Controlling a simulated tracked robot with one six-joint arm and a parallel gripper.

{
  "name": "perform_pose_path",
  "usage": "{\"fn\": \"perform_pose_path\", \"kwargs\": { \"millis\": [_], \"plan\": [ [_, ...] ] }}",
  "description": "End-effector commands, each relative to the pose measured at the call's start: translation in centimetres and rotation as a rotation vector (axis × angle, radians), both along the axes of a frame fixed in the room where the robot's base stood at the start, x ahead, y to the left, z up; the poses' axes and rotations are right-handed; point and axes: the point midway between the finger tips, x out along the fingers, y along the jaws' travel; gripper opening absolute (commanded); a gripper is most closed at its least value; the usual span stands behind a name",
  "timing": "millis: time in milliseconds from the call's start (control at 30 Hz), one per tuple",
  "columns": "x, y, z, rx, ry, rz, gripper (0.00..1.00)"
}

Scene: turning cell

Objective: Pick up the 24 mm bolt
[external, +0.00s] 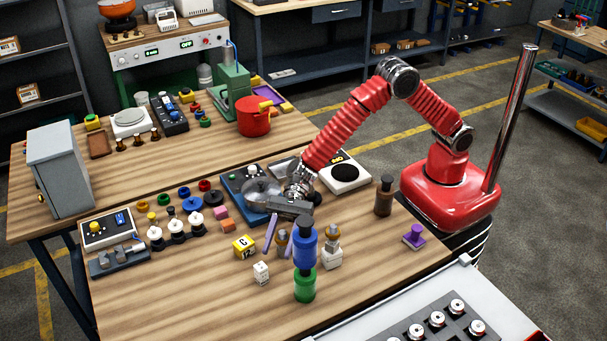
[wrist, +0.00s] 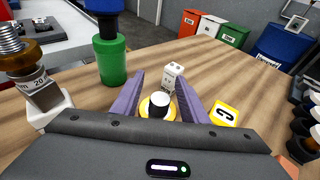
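My gripper (external: 280,248) points down over the table, its purple fingers apart; they also show in the wrist view (wrist: 167,84). Between them is a small upright piece (wrist: 159,104) with a black-and-white top and a yellow ring below; gaps seem to show on both sides. In the external view it is partly hidden. I cannot read a size on it. No 24 label is readable.
A blue-topped green cylinder (wrist: 113,60) stands close left of my fingers. Beyond them is a white dotted block (wrist: 172,76); a yellow C cube (wrist: 225,113) is to the right. The front-left tabletop (external: 180,280) is clear.

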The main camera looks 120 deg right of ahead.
Motion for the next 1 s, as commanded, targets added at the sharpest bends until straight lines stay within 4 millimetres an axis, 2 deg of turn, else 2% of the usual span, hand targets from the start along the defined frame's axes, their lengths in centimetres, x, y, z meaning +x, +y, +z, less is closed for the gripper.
{"fn": "perform_pose_path", "kwargs": {
  "millis": [233, 800, 1000],
  "plan": [
    [-0.01, -0.01, 0.02, 0.0, 0.0, 0.0, 0.4],
    [-0.09, -0.06, -0.24, -0.001, 0.004, -0.001, 0.01],
    [-0.14, -0.07, -0.42, -0.003, 0.007, -0.001, 0.0]
  ]
}}
